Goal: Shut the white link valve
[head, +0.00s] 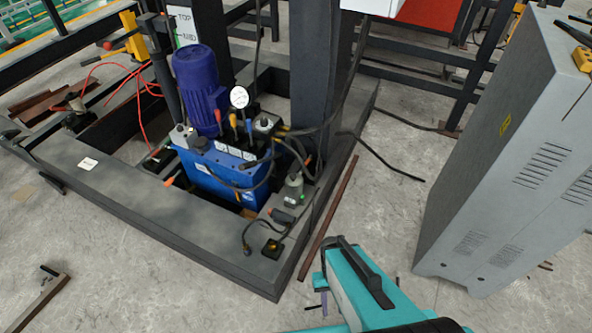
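A blue hydraulic power unit (212,172) with a purple-blue motor (201,86) stands inside a dark steel frame. My gripper cannot be made out in the head view.
The dark frame's front beam (150,228) is a low edge around the unit. A dark upright post (313,90) rises behind it. A tall grey cabinet (505,165) stands at the right. Orange cables (140,105) hang at the left. Concrete floor (395,165) is mostly clear between frame and cabinet.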

